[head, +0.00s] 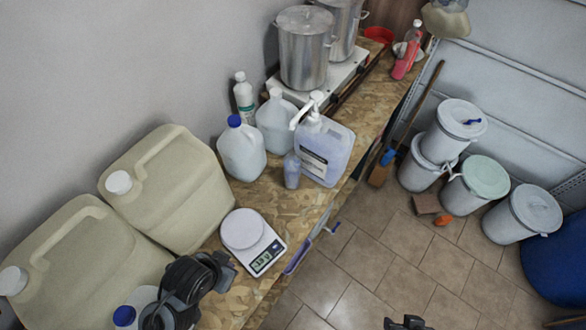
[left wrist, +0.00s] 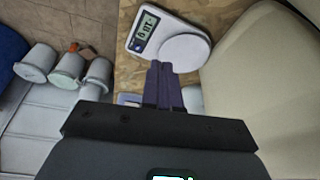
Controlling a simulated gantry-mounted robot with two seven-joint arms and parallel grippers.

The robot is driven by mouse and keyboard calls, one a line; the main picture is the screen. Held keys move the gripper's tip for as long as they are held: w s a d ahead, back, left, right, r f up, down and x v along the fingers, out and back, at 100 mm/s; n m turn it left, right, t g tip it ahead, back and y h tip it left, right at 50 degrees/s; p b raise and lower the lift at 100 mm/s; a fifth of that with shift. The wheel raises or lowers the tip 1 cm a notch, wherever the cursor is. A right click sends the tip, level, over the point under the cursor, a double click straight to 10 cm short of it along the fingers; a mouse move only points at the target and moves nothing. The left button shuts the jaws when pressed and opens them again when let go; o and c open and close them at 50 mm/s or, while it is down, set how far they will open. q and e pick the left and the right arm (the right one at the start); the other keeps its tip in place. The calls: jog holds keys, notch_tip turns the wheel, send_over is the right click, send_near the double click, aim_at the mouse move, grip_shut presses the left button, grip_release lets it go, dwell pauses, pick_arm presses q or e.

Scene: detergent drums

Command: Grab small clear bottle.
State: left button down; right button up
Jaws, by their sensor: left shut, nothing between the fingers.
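The small clear bottle (head: 292,170) stands upright on the wooden bench in the head view, in front of the large pump-top jug (head: 325,152) and to the right of the blue-capped jug. I cannot make it out in the left wrist view. My left gripper (head: 228,268) is at the lower left of the head view, beside the kitchen scale and well short of the bottle. Its fingers (left wrist: 160,70) are together and empty in the left wrist view, pointing at the scale. A dark part of my right gripper (head: 404,323) shows at the bottom edge; its jaws are unclear.
The white scale (head: 242,229) lies between my left gripper and the bottle. Beige canisters (head: 175,185) line the wall. The blue-capped jug (head: 241,150) and another jug (head: 276,120) crowd the bottle's left. Grey drums (head: 522,214) stand on the floor.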

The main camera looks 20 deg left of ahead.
pick_arm(q)
jog(key=shift+a, duration=0.1)
jog(key=c, duration=1)
grip_release()
jog(key=o, duration=1)
